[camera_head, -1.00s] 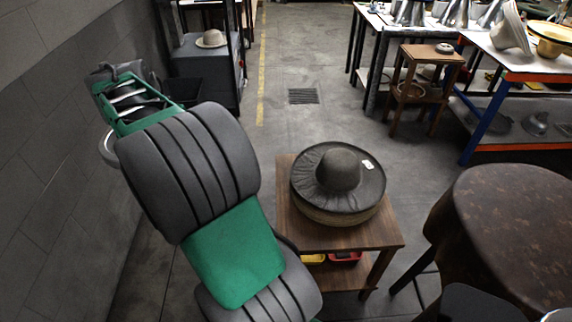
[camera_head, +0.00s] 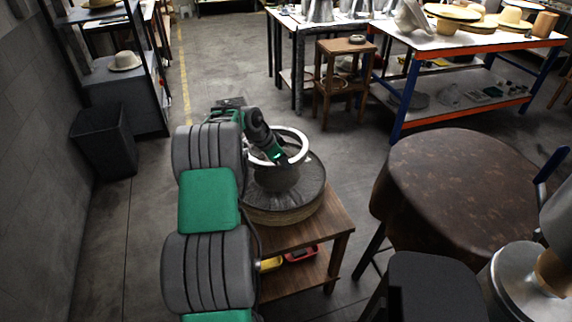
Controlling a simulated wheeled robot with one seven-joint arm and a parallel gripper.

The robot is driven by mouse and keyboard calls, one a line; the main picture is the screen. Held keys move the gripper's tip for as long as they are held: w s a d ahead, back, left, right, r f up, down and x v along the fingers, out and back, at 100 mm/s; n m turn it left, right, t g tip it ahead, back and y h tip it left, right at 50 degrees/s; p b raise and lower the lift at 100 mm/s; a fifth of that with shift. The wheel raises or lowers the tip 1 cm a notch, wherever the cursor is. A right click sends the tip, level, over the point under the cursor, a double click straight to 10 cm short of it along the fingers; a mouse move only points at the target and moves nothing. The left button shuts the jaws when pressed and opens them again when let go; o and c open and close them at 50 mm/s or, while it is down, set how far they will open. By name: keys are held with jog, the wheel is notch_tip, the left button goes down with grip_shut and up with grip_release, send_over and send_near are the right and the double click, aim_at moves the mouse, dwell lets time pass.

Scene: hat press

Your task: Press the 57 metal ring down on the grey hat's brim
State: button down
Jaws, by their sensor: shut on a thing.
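The grey hat (camera_head: 300,196) sits on a round block on a small wooden stand (camera_head: 335,222). Its wide brim shows to the right and front, and its crown is partly hidden by my gripper and the ring. The pale metal ring (camera_head: 305,139) is above the hat, around or over the crown's top and apart from the brim at its visible side. My gripper (camera_head: 279,158) is shut on the ring, reaching over the hat from the upper left. The fingertips and the number on the ring are too small to make out.
A brown round table (camera_head: 470,185) stands to the right, with a dark seat (camera_head: 435,285) before it. A black bin (camera_head: 103,140) and shelf stand left. Yellow and red trays (camera_head: 301,253) lie on the stand's lower shelf. Floor behind the hat is free.

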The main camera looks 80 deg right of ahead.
jog(key=shift+s+d+f, duration=0.1)
jog(key=shift+s, duration=0.15)
jog(key=b, duration=0.7)
send_over(290, 194)
jog(key=w, duration=0.1)
jog(key=shift+w+a+f, duration=0.1)
jog(key=shift+a+f, duration=0.05)
jog(key=shift+f, duration=2.7)
jog(key=shift+w+a+f, duration=0.1)
jog(key=shift+a+f, duration=0.05)
jog(key=shift+f, duration=2.7)
jog(key=shift+a+f+b, duration=0.1)
jog(key=shift+f+b, duration=0.5)
jog(key=shift+f, duration=0.2)
jog(key=shift+a+f, duration=0.25)
jog(key=shift+f, duration=0.05)
